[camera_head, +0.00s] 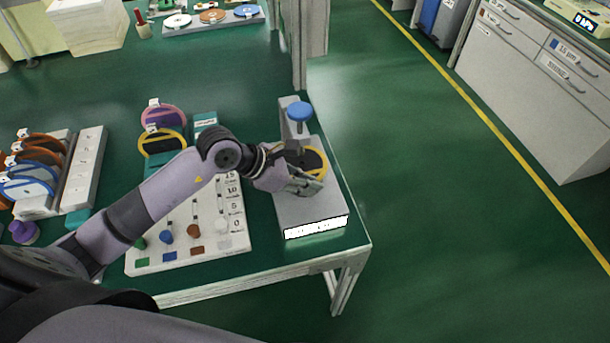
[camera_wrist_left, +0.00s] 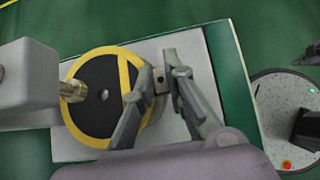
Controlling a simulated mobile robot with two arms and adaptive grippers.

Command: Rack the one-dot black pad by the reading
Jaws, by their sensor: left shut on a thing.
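A black round pad with a yellow rim and yellow bar (camera_wrist_left: 98,92) lies on the grey gauge stand (camera_head: 310,208) at the table's right end. It also shows in the head view (camera_head: 314,161), partly behind my gripper. My left gripper (camera_head: 308,184) is at the pad's near edge. In the left wrist view the fingers (camera_wrist_left: 156,84) are shut on a small tab with a dark dot at the pad's rim. The gauge's brass tip (camera_wrist_left: 73,91) is over the pad's black face. My right gripper is not in view.
A board with pegs and numbers (camera_head: 192,232) lies left of the gauge. Purple (camera_head: 163,115) and yellow-rimmed (camera_head: 160,142) discs stand behind it. A rack at left holds orange and blue discs (camera_head: 30,187). The gauge's blue knob (camera_head: 299,111) rises behind my gripper.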

